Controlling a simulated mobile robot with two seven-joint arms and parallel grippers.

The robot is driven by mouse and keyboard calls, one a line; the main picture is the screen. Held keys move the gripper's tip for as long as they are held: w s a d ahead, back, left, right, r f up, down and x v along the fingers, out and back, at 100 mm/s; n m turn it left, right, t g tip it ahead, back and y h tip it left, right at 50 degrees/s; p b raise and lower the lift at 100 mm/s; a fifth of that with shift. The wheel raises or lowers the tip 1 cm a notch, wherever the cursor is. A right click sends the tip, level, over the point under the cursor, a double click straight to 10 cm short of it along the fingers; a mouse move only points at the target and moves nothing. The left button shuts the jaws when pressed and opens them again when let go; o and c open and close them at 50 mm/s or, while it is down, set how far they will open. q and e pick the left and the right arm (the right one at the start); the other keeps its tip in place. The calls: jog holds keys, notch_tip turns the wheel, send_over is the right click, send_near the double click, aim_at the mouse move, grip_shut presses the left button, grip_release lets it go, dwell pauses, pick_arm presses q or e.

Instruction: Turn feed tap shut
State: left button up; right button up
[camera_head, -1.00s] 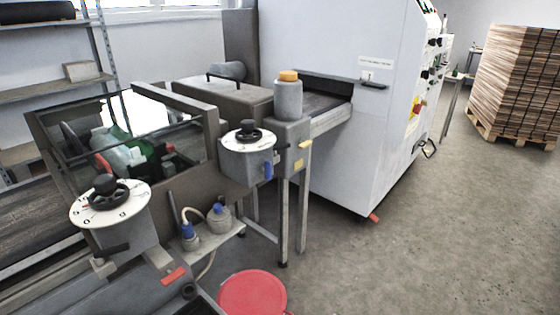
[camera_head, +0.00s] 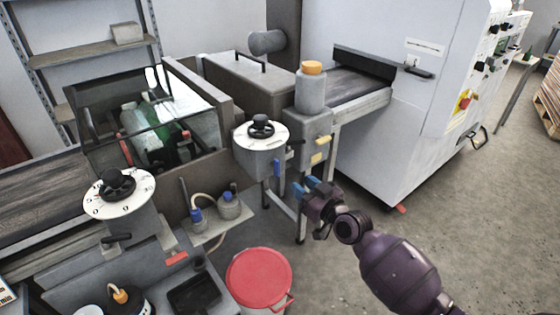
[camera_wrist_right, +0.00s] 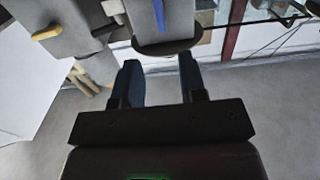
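No label names the feed tap in view, so I cannot tell for sure which handle it is. My right gripper (camera_head: 305,187) is open and empty, below and right of the blue lever, apart from both levers. My left gripper is out of view.
A left dial (camera_head: 119,191) stands on the line's near side. A red-lidded bucket (camera_head: 258,279) is on the floor below. A low shelf holds blue-topped containers (camera_head: 229,205). Metal legs (camera_head: 302,215) stand behind my right gripper.

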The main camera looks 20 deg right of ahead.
aim_at(279, 166)
jog(key=x, duration=1.1)
jog(key=shift+s, duration=0.1)
grip_shut()
